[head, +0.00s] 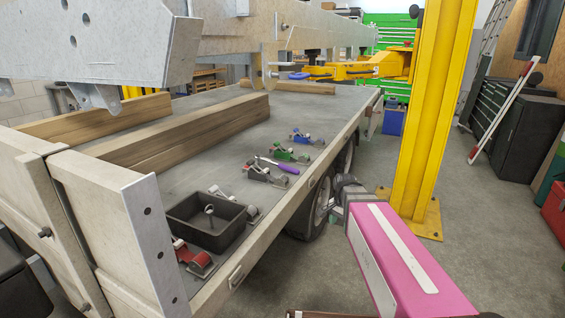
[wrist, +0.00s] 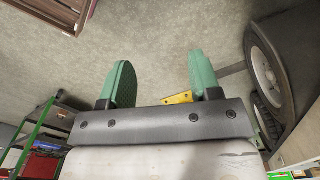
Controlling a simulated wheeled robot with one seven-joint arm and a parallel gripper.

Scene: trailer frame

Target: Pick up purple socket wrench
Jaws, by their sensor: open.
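The purple socket wrench (head: 279,165) lies on the trailer's grey deck (head: 225,143) near its right edge, among several small clamp-like tools. The wrench is not in the wrist view.
A black tray (head: 207,222) holding a ring-like part sits near the trailer's front corner, beside a red tool (head: 193,257). Green (head: 290,153) and blue (head: 306,138) tools lie beyond the wrench. Wooden beams (head: 185,133) lie left. A yellow post (head: 432,110) stands right. Tires (wrist: 273,65) are close to my gripper.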

